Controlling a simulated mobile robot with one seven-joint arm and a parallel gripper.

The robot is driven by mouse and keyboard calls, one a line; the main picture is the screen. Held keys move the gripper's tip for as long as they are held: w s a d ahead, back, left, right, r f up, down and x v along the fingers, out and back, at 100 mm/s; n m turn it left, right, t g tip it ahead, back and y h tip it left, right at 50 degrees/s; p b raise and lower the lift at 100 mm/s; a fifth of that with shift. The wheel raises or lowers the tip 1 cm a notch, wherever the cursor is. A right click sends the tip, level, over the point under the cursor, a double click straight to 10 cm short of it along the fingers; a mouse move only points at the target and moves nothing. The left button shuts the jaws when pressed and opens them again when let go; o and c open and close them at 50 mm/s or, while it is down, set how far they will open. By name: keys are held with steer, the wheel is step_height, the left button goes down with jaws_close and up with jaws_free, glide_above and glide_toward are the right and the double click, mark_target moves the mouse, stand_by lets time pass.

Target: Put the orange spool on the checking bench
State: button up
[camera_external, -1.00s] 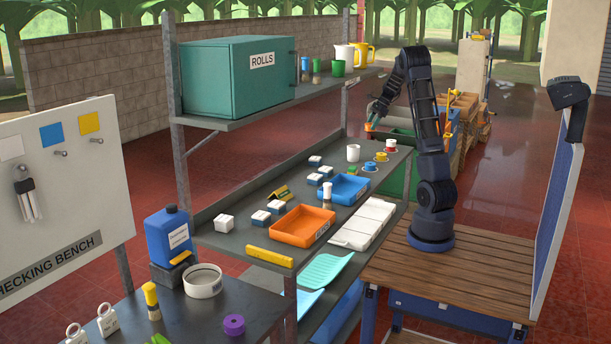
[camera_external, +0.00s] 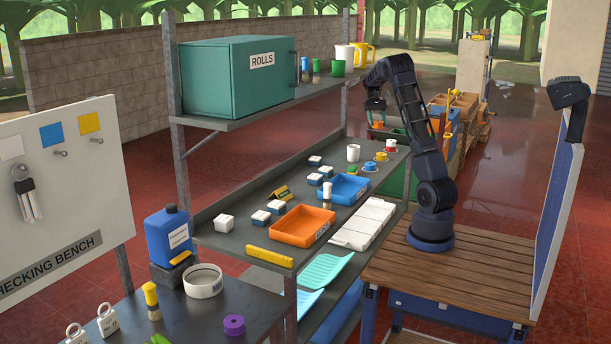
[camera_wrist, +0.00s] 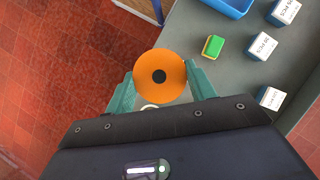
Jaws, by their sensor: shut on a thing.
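The orange spool (camera_wrist: 160,76) is a round orange disc with a dark centre hole. My gripper (camera_wrist: 160,92), with teal fingers, is shut on it, one finger on each side. In the external view my gripper (camera_external: 376,112) holds the orange spool (camera_external: 377,124) in the air above the far end of the grey worktop (camera_external: 243,236). The checking bench (camera_external: 192,318) is the dark table at the lower left, below a white board with its name, far from my gripper.
An orange tray (camera_external: 302,226), a blue tray (camera_external: 343,189), white boxes and small coloured spools (camera_external: 381,157) stand on the worktop. A shelf with a teal ROLLS cabinet (camera_external: 238,78) and jugs overhangs it. A blue bottle (camera_external: 170,238) stands at the checking bench's back edge.

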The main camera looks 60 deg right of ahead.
steer(key=shift+n, duration=0.4)
steer(key=shift+w+a+f+n+h, duration=0.1)
steer(key=shift+a+n+h, duration=0.15)
steer(key=shift+n+h, duration=0.05)
steer(key=w+a+f+m, duration=0.1)
steer(key=w+a+f, duration=0.4)
steer(key=a, duration=0.4)
steer(key=w+a+f+m+t+y, duration=0.1)
steer(key=w+a+f, duration=0.4)
steer(key=a, duration=0.4)
steer(key=w+a+f+m, duration=0.2)
steer(key=w+a+f, duration=0.3)
steer(key=a, duration=0.4)
steer(key=a+f+n+g, duration=0.1)
steer(key=a+f+n, duration=0.15)
steer(key=a, duration=2.95)
steer(key=a+r, duration=0.2)
steer(key=a, duration=1.2)
step_height(320, 180, up, 8)
steer(key=m, duration=0.2)
glide_above(256, 304)
steer(key=w+d, duration=0.1)
steer(key=d, duration=0.1)
steer(key=shift+n+t, duration=0.25)
steer(key=shift+t, duration=0.15)
step_height(256, 304, down, 20)
steer(key=shift+w+r, duration=0.1)
steer(key=shift+r, duration=0.05)
